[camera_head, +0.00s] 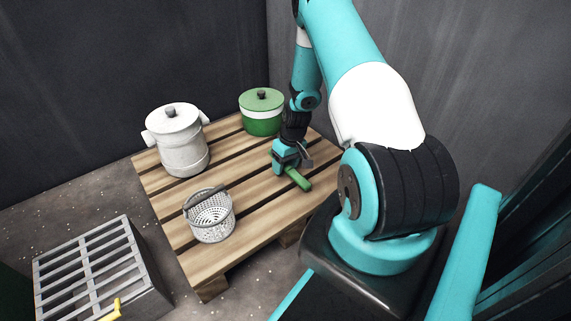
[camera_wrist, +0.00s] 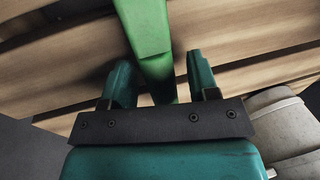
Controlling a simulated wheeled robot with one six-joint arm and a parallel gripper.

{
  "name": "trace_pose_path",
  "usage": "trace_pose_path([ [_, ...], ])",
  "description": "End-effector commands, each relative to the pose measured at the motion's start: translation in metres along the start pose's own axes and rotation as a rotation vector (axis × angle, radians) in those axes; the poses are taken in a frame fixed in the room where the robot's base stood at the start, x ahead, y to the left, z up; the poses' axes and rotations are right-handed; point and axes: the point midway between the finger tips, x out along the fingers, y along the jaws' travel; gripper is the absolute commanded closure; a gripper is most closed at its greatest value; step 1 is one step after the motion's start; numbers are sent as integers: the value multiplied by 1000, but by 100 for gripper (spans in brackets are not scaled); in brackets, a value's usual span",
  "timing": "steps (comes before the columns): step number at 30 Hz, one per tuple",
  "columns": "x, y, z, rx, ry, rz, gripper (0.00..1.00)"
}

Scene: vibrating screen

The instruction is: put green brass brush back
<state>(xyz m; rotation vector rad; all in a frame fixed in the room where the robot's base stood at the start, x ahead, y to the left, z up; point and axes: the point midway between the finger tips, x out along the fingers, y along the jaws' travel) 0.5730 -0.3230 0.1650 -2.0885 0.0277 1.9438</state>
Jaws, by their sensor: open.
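The green brush (camera_head: 298,179) lies on the wooden pallet (camera_head: 160,183), near its right side in the head view. Only its green handle shows clearly; its brass bristles cannot be made out. My gripper (camera_head: 284,164) is low over the pallet at the handle's far end. In the wrist view the green handle (camera_wrist: 148,35) runs down between the two teal fingers of my gripper (camera_wrist: 160,78). The fingers are open, with a gap visible on the right side of the handle.
A white lidded pot (camera_head: 178,145) and a green lidded pot (camera_head: 262,118) stand at the pallet's back. A perforated basket (camera_head: 211,222) with a handle stands at its front. A metal grate box (camera_head: 92,268) is on the floor at left. Dark walls close off the back.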

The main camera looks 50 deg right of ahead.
Motion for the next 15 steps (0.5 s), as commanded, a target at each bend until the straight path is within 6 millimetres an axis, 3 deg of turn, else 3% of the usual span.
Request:
trace_pose_path([
  [5,-16,-1,-1,0,1,1,45],
  [15,-92,-2,-1,1,2,1,45],
])
